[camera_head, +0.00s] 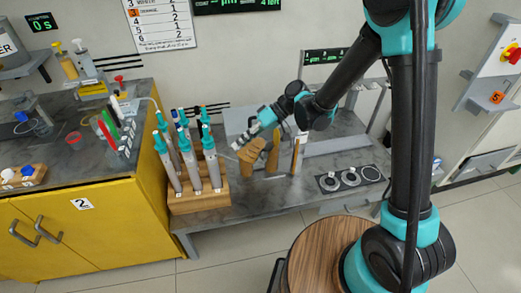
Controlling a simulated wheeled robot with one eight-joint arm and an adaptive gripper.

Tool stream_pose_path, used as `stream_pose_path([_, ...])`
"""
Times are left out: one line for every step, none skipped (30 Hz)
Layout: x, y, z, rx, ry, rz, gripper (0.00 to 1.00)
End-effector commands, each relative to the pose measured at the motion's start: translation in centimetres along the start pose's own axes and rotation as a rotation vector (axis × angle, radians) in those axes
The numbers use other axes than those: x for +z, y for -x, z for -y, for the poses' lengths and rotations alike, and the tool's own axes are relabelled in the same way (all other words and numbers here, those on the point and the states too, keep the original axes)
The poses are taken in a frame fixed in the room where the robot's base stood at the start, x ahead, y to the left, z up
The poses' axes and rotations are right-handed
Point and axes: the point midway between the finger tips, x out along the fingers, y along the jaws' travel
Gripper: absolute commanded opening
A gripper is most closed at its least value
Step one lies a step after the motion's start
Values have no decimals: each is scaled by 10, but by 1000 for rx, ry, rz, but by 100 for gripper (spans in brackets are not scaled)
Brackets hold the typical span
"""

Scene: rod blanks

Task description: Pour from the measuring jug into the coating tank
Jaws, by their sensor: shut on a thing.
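My gripper (240,142) is at the end of my arm, low over the middle bench, just right of the rod rack. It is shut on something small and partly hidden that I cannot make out. A tan, broad wooden piece (249,158) stands tilted right beside the fingers; I cannot tell whether they touch it. I cannot pick out the measuring jug with certainty; a small clear vessel (41,128) stands on the left counter. I cannot tell which thing is the coating tank; a pale grey panel or box (236,113) is behind my gripper.
A wooden rack (198,203) holds several grey rods with teal tops. More wooden pieces (295,158) stand to the right. A black plate with round rings (350,179) lies at the bench's right. The yellow cabinet (105,225) stands left. A round wooden top (322,250) is at the front.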

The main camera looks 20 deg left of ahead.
Motion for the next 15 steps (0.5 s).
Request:
stream_pose_path([0, 1, 0, -6, -3, -2, 0])
stream_pose_path([-1, 1, 0, -11, -5, -3, 0])
stream_pose_path([-1, 2, 0, -18, -8, -4, 0])
stream_pose_path([-1, 3, 0, -24, -10, -6, 0])
stream_pose_path([-2, 3, 0, -30, -13, -7, 0])
stream_pose_path([-2, 4, 1, -36, -16, -8, 0])
stream_pose_path([-2, 5, 1, -41, -18, -9, 0])
stream_pose_path([-2, 5, 1, -44, -19, -10, 0])
stream_pose_path([-2, 5, 1, -48, -20, -11, 0])
stream_pose_path([-2, 6, 1, -49, -21, -11, 0])
stream_pose_path([-2, 6, 2, -50, -21, -11, 0])
stream_pose_path([-2, 6, 2, -49, -20, -11, 0])
stream_pose_path([-2, 5, 2, -49, -20, -11, 0])
stream_pose_path([-2, 5, 2, -49, -20, -11, 0])
stream_pose_path([-2, 5, 2, -49, -20, -11, 0])
